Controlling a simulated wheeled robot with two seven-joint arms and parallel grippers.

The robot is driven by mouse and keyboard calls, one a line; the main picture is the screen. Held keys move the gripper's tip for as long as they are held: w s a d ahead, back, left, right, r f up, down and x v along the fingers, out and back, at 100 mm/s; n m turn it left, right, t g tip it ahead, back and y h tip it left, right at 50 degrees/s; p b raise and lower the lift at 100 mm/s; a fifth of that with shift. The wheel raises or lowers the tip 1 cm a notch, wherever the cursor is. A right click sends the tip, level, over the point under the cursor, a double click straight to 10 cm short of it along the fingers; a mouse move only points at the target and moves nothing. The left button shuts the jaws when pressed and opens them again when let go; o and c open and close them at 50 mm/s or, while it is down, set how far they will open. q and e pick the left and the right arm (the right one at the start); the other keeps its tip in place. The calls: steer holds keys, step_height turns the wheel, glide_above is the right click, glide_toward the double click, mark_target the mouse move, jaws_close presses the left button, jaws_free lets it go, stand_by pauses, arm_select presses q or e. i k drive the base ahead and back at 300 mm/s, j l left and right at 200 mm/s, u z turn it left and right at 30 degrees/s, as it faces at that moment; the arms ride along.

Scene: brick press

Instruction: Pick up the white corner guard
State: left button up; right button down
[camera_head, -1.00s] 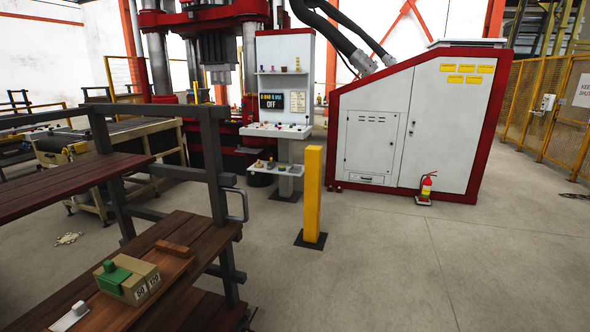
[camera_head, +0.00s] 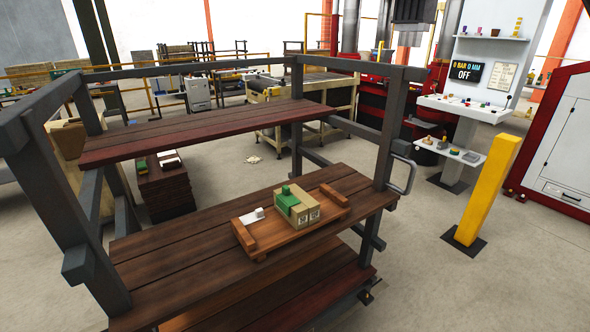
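The white corner guard (camera_head: 254,216) appears to be the small white piece on a wooden tray (camera_head: 270,245), near the tray's left end. It lies left of a tan block (camera_head: 306,209) with dark markings, which has a green piece (camera_head: 288,200) over its left side. The tray rests on the middle wooden shelf of a dark metal rack (camera_head: 200,235). Neither of my grippers shows in the head view, so their state and distance from the guard cannot be seen.
An upper shelf (camera_head: 180,135) overhangs the back left of the rack. Dark posts (camera_head: 384,130) stand at its corners, with a handle (camera_head: 405,175) on the right one. A yellow bollard (camera_head: 488,190) stands to the right. Floor at the lower right (camera_head: 470,295) is clear.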

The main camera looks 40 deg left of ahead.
mark_target(258, 215)
steer(key=j+u, duration=0.1)
steer(key=u, duration=0.35)
steer(key=k+j+u, duration=0.1)
steer(key=u, duration=0.35)
steer(key=j+u, duration=0.1)
steer(key=u, duration=0.35)
